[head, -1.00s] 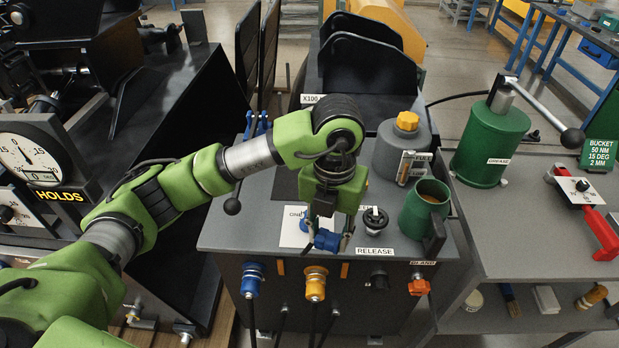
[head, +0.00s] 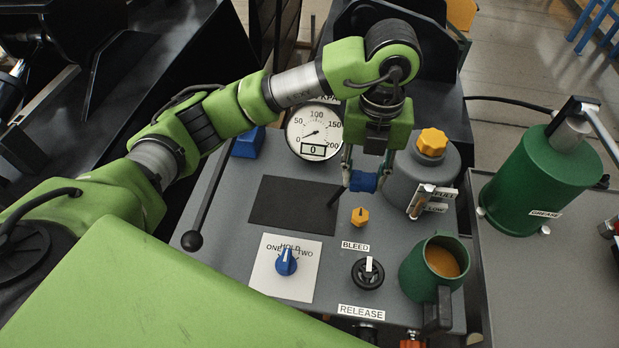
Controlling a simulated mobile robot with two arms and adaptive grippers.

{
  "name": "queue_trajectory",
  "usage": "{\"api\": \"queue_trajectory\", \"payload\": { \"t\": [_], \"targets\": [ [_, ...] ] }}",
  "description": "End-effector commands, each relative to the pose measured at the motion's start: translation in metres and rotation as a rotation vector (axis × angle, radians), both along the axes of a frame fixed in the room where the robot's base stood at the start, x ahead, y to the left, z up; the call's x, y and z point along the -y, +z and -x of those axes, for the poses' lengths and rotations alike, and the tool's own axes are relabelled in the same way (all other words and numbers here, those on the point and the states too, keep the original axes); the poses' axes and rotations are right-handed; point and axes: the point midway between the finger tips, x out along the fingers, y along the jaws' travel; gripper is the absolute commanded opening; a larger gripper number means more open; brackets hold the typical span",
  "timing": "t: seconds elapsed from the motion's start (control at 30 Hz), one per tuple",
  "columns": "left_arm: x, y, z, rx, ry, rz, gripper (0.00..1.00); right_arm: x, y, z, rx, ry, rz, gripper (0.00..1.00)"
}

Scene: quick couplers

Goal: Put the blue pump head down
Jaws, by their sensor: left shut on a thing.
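The blue pump head (head: 362,182) is a small blue piece between the fingers of my left gripper (head: 363,178). The gripper points down and is shut on it, above the grey bench top near the right edge of a dark mat (head: 292,206). I cannot tell whether the piece touches the surface. The dark mat is bare. My right gripper is not in view.
A pressure gauge (head: 314,130) stands behind the mat. A grey reservoir (head: 420,168) with a yellow cap is just right of my gripper. A yellow bleed knob (head: 360,217), a black release knob (head: 368,272), a blue selector (head: 286,262) and a green mug (head: 430,265) are in front.

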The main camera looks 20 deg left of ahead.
Motion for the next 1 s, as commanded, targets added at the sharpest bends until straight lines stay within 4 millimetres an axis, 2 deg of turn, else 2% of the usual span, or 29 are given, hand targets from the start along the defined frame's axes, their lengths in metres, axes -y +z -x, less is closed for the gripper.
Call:
{"api": "queue_trajectory", "payload": {
  "t": [0.07,0.17,0.3,0.4,0.47,0.5,0.6,0.77,1.0],
  "targets": [
    [-0.006,-0.002,0.001,-0.002,0.001,0.000,0.06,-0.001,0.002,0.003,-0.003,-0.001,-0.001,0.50],
    [-0.023,-0.009,0.003,-0.003,0.004,-0.001,0.06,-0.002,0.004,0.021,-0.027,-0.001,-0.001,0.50],
    [-0.057,-0.025,0.006,-0.006,0.006,0.000,0.06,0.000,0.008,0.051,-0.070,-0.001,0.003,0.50],
    [-0.082,-0.035,0.008,-0.006,0.007,-0.003,0.06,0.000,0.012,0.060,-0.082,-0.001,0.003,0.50],
    [-0.097,-0.041,0.010,-0.005,0.005,-0.005,0.06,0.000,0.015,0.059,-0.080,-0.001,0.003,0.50],
    [-0.102,-0.051,0.011,-0.007,0.005,-0.004,0.06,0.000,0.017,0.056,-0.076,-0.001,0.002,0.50],
    [-0.116,-0.069,0.011,-0.005,0.003,-0.003,0.06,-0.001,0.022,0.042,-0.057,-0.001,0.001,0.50],
    [-0.129,-0.086,0.011,-0.001,0.001,-0.001,0.06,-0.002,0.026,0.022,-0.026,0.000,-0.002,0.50],
    [-0.140,-0.106,0.014,-0.004,0.000,-0.001,0.06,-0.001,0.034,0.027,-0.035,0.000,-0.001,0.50]
  ]
}}
